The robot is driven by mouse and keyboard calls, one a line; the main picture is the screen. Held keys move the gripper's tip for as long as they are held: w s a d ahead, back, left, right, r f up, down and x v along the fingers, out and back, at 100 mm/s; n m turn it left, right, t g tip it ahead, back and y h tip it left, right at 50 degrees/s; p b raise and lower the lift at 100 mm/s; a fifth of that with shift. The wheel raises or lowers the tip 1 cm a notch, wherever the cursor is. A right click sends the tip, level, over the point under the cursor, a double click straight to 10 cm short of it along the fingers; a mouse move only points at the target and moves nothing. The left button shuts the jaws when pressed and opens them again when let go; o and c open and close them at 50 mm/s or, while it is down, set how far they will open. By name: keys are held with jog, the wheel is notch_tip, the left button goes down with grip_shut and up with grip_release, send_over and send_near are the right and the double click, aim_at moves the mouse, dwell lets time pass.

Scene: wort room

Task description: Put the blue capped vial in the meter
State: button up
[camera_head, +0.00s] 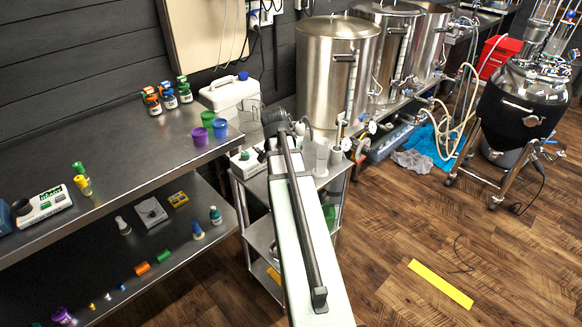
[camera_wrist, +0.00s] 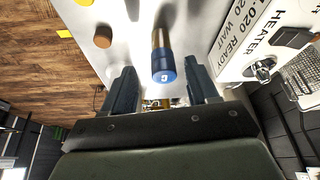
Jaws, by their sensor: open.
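The blue capped vial (camera_wrist: 163,68) shows in the wrist view, with an amber body and a pale letter on its cap. It stands on a pale metal surface between the two fingers of my gripper (camera_wrist: 160,82). The fingers are open, with a gap visible on each side of the cap. In the head view my arm hides the vial and the gripper's fingertips. A white instrument (camera_head: 42,206) with a dark panel and green label sits at the left of the bench; it may be the meter, but I cannot tell for sure.
A white heater block (camera_wrist: 262,45) and wire basket (camera_wrist: 301,75) stand right of my gripper in the wrist view. The steel bench (camera_head: 120,150) holds several vials and cups. A steel kettle (camera_head: 335,75) stands behind the cart.

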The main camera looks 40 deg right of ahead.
jog(key=shift+w+x, duration=0.15)
jog(key=shift+x, duration=0.85)
jog(key=shift+w+x, duration=0.1)
jog(key=shift+x, duration=0.85)
grip_shut()
jog(key=shift+r, duration=0.15)
notch_tip(320, 180, up, 10)
jog(key=shift+f, duration=0.2)
jog(key=shift+r, duration=0.1)
